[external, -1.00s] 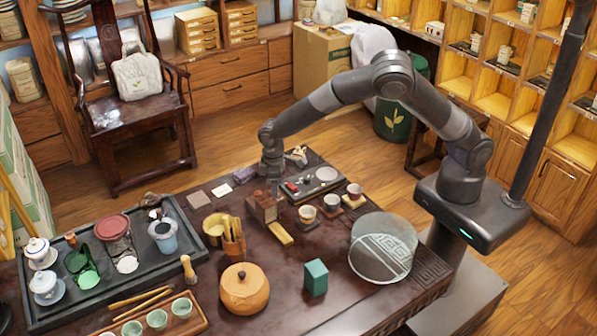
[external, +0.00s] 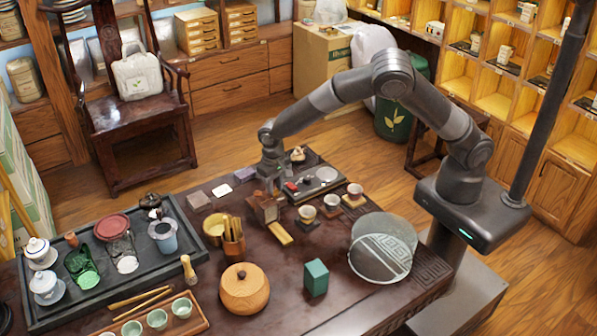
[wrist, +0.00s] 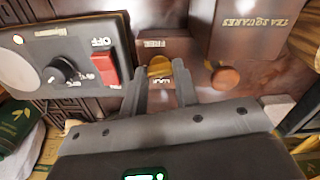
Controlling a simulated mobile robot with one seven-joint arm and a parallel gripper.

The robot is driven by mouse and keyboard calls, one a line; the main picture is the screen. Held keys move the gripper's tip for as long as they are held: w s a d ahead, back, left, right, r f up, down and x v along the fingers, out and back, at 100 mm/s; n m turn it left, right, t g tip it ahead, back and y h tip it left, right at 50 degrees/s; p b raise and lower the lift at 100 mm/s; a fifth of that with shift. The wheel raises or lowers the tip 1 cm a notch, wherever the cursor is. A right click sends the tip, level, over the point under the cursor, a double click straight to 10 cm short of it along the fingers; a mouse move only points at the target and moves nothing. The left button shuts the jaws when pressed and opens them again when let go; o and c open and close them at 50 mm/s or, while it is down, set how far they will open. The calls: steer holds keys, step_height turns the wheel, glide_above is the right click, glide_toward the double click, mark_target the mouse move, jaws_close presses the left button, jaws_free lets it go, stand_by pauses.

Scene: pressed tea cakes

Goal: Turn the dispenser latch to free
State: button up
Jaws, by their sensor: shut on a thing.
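The tea square dispenser (external: 266,208) is a brown wooden box on the dark table, marked TEA SQUARES in the wrist view (wrist: 245,28). Beside it in the wrist view is a brown block (wrist: 185,45) with printed words, one reading FREE, the other partly covered. A small brass latch (wrist: 159,66) sits between these words; its exact angle is hard to tell. My gripper (wrist: 161,74) has its two fingertips on either side of the latch, shut on it. In the external view my gripper (external: 271,180) is low behind the dispenser, and the latch is hidden.
A switch panel (wrist: 70,65) with a red OFF switch and black knob lies to the left in the wrist view. A round wooden knob (wrist: 225,78) is close to the right finger. Cups (external: 307,213) stand right of the dispenser, a tool holder (external: 233,240) at its left.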

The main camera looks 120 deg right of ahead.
mark_target(275, 190)
steer(key=shift+m, duration=0.5)
steer(key=o, duration=1)
step_height(275, 190, up, 11)
steer(key=shift+f, duration=0.1)
